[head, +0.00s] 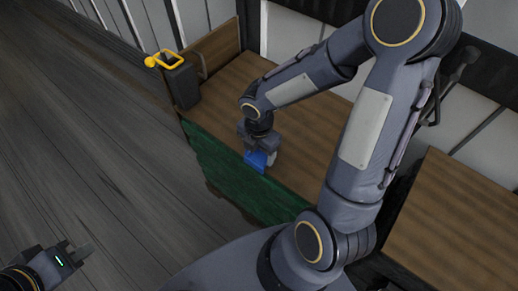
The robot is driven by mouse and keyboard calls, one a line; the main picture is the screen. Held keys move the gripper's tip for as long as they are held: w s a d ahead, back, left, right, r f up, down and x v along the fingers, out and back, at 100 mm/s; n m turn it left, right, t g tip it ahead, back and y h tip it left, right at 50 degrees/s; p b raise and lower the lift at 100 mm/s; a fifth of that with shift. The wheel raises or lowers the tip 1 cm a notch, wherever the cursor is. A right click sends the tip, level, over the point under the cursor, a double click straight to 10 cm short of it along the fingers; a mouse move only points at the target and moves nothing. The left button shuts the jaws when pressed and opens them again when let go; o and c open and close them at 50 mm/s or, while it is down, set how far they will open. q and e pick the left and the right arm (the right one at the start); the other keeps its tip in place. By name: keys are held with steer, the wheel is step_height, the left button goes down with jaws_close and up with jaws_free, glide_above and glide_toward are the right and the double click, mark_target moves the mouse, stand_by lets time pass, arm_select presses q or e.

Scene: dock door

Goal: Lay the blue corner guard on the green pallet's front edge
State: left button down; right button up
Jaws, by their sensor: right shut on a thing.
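The blue corner guard (257,162) is a small bright blue piece, partly hidden by my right gripper (259,149). My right gripper is shut on it and points down. The guard shows at the line between the green pallet (230,179) and the brown boxes' tops behind it. I cannot tell if it touches the pallet's edge. The green pallet is a long dark green strip slanting down to the right; my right arm hides its right end. My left gripper (84,249) is low at the left, over the floor, away from the pallet; its finger gap is unclear.
Brown surfaces (232,88) lie behind the pallet. A dark grey object with a yellow handle (168,58) stands at their left end. Another brown box-like surface (450,225) is at the right. The grey plank floor (80,130) at the left is clear.

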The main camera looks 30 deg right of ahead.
mark_target(259, 156)
steer(key=o, duration=1)
steer(key=shift+f, duration=0.1)
steer(key=shift+r+p, duration=0.35)
steer(key=shift+r, duration=0.05)
step_height(259, 156, up, 11)
steer(key=p, duration=0.3)
steer(key=s+r+m+t+y, duration=0.2)
steer(key=s+r+m, duration=0.2)
steer(key=m, duration=0.8)
steer(key=s+a+r+m+t+y, duration=0.1)
steer(key=s+r+m+t, duration=0.2)
steer(key=s+m, duration=0.4)
steer(key=r+m, duration=0.1)
steer(key=m, duration=0.4)
steer(key=shift+s+t+y, duration=0.3)
steer(key=shift+s+y, duration=0.1)
